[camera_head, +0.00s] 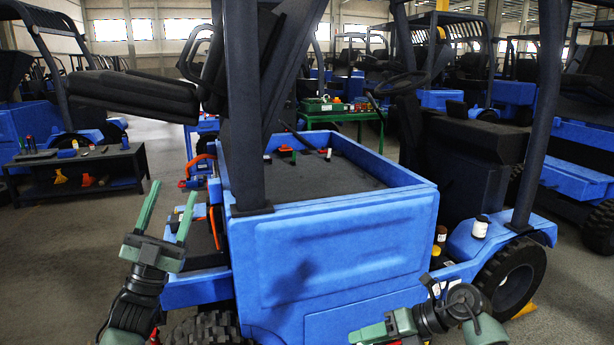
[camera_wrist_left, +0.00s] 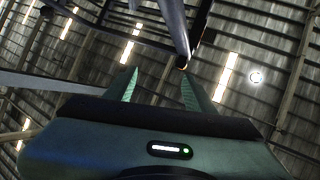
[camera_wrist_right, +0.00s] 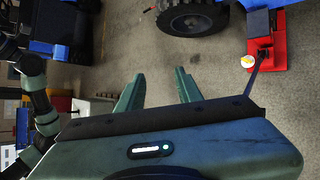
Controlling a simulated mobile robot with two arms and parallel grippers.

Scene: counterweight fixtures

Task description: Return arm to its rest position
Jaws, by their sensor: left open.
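My left gripper (camera_head: 175,190) is raised at the lower left in the head view, fingers pointing up and apart, beside the blue forklift (camera_head: 340,265). It is empty and clear of the forklift. In the left wrist view its open fingers (camera_wrist_left: 160,76) point towards the ceiling with nothing between them. In the right wrist view the right gripper's fingers (camera_wrist_right: 159,80) are apart and empty over grey floor.
A dark low bench (camera_head: 80,165) with tools stands at the left. A green table (camera_head: 340,112) is behind the forklift. A red stand (camera_wrist_right: 266,45) is on the floor in the right wrist view.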

